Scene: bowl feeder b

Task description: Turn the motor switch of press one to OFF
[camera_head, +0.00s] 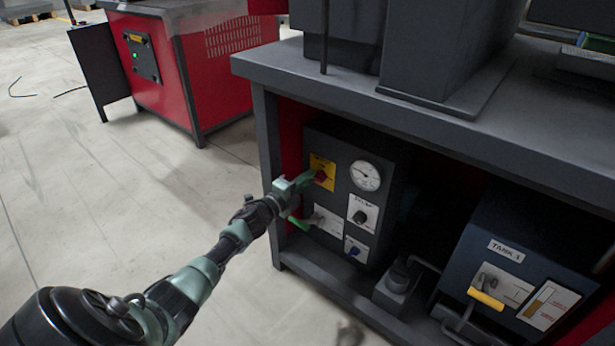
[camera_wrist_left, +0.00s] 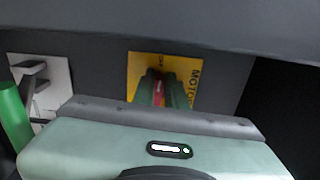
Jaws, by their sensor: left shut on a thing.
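The motor switch (camera_head: 320,176) is a red knob on a yellow plate (camera_head: 324,163), at the upper left of a dark control box under the grey bench. My left gripper (camera_head: 313,179) reaches it from the left and is shut on the red knob. In the left wrist view the yellow plate (camera_wrist_left: 140,65) carries the letters "MOTO", and the red knob (camera_wrist_left: 158,92) shows between the green fingers (camera_wrist_left: 168,90). The fingers hide much of the knob, so I cannot tell its setting. My right gripper is not in view.
The Tank 1 box (camera_head: 520,262) stands at the right. The bench top (camera_head: 300,62) overhangs the control box. Floor at the left is open.

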